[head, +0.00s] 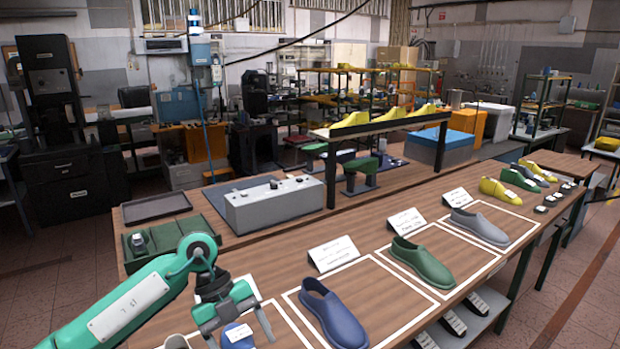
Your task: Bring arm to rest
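My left arm comes in from the lower left, and its green and dark gripper (240,335) points down over the near left part of the wooden table (274,262). Its two fingers look spread apart. A blue object with a white label (238,338) shows between and below them, partly hidden; I cannot tell whether they touch it. A blue shoe (333,315), a green shoe (422,262) and a grey shoe (480,227) lie in white-outlined areas to the right. My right gripper is not in view.
White cards (333,253) stand behind the shoes. A grey box (273,203), a green tray (158,240) and a raised shelf with yellow lasts (380,122) stand farther back. Yellow and green lasts (515,186) lie at the far right end.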

